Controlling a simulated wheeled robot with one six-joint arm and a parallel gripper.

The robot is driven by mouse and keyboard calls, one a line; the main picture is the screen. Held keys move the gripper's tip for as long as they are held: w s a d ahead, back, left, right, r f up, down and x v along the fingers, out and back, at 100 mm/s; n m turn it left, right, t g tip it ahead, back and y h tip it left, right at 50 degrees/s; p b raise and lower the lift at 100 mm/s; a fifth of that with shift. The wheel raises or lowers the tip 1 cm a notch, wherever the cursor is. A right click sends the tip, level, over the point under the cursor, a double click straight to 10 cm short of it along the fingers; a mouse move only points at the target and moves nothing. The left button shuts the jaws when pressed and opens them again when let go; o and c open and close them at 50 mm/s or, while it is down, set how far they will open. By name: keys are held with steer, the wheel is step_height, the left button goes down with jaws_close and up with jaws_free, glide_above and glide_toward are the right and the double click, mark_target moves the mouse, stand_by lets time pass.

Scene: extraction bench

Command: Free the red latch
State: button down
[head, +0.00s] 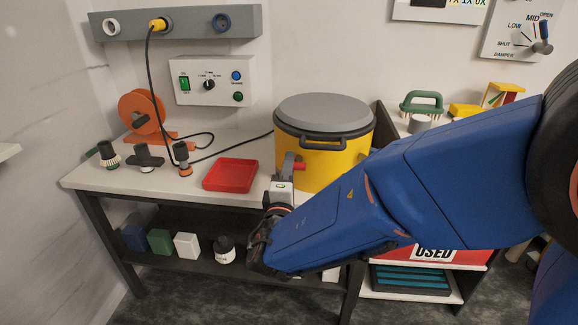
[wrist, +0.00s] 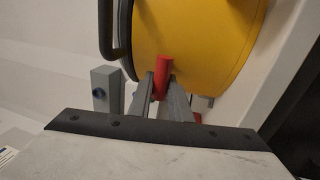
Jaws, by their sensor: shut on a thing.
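The yellow drum (head: 310,160) stands on the bench with its grey lid (head: 325,113) on and a dark handle (head: 322,141) at the lid's front. The red latch (head: 299,166) is on the drum's front; in the wrist view the red latch (wrist: 163,76) stands between my fingertips. My gripper (head: 288,165) reaches the drum's front from below, and in the wrist view my gripper (wrist: 162,88) is shut on the red latch. A grey block with a dark round spot (wrist: 106,91) is left of the fingers in the wrist view. The latch's lower end is hidden by the fingers.
A red tray (head: 230,175) lies left of the drum. Several dark-topped tools (head: 149,158) and an orange cable reel (head: 142,112) stand further left. A black cable crosses the bench. A control box (head: 212,80) is on the wall. Shelves with blocks are below.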

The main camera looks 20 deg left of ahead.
steer(key=shift+d+f, duration=0.15)
steer(key=c, duration=1.6)
jaws_free()
steer(key=shift+c, duration=0.2)
steer(key=v, duration=1.7)
steer(key=shift+s, duration=0.15)
